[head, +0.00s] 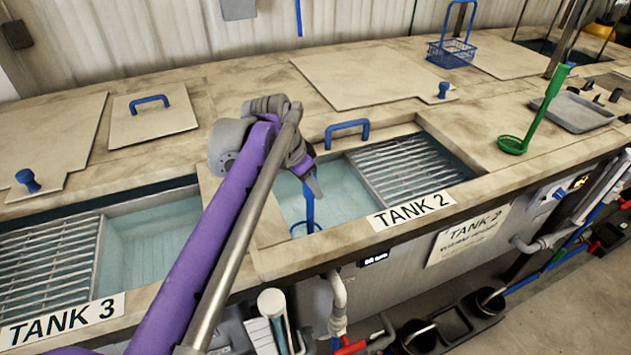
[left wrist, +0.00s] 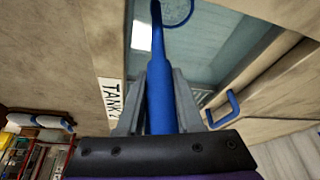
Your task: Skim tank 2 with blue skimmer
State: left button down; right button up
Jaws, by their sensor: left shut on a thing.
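My left gripper (head: 312,184) is above the left part of tank 2 (head: 283,206), pointing down. In the left wrist view its two fingers (left wrist: 158,105) are shut on the handle of the blue skimmer (left wrist: 160,75). The skimmer's shaft and hoop also show in the head view (head: 309,210), hanging down over the pale blue water near the tank's front edge. I cannot tell whether the hoop touches the water. The label "TANK 2" (head: 411,210) is on the front rim. My right gripper is not in view.
A metal grate (head: 410,165) covers the right part of tank 2. A blue lid handle (head: 347,131) stands behind the opening. Tank 3 (head: 145,240) is open at left. A green skimmer (head: 535,118) and a blue basket (head: 452,52) stand farther right on the counter.

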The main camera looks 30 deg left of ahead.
pick_arm(q)
jog(key=shift+r, duration=0.45)
notch_tip(320, 180, up, 3)
jog(key=shift+p, duration=0.8)
notch_tip(320, 180, up, 10)
jog(key=shift+w+r, duration=0.15)
jog(key=shift+r, duration=0.4)
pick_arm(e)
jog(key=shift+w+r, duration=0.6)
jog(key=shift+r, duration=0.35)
